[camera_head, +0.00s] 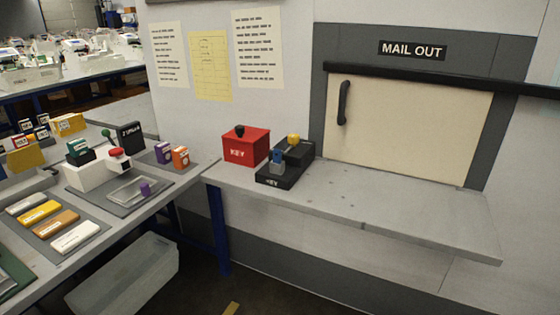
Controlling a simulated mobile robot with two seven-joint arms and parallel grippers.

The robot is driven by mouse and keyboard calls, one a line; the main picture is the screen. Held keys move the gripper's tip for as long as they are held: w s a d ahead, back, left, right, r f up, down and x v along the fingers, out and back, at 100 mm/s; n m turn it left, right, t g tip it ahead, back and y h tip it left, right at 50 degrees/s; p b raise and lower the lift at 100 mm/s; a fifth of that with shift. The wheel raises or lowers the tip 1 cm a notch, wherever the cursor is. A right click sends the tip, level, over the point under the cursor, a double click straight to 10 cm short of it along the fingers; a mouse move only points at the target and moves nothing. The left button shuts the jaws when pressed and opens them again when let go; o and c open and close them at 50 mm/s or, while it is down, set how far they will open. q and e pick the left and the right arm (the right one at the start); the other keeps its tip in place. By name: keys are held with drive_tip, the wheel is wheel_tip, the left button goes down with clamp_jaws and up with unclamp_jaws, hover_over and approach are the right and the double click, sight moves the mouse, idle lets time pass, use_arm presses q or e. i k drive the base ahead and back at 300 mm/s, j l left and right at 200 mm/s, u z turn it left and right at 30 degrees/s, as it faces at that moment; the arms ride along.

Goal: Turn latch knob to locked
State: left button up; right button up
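No latch knob is clearly marked as such in this view. A red box (246,147) lettered KEY stands on the grey shelf with a black knob (239,131) on top. To its right is a black box (284,165), also lettered KEY, with a yellow knob (293,139) and a small blue-topped grey piece (277,160). The cream MAIL OUT hatch (410,132) is shut, with an upright black handle (343,102) near its left edge. Any locked marking is too small to tell. Neither of my grippers is in view.
The grey shelf (400,215) is bare right of the boxes. The left table holds a white device (95,170) with a red button, a clear tray (140,188), and several coloured blocks. A bin (125,275) sits below. A black rail (440,75) crosses above the hatch.

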sight(293, 139)
drive_tip(key=i+j, duration=0.55)
drive_tip(key=j, duration=0.2)
drive_tip(key=i+j+z, duration=0.15)
drive_tip(key=z, duration=0.2)
drive_tip(key=i+j+z, duration=0.1)
drive_tip(key=j+z, duration=0.25)
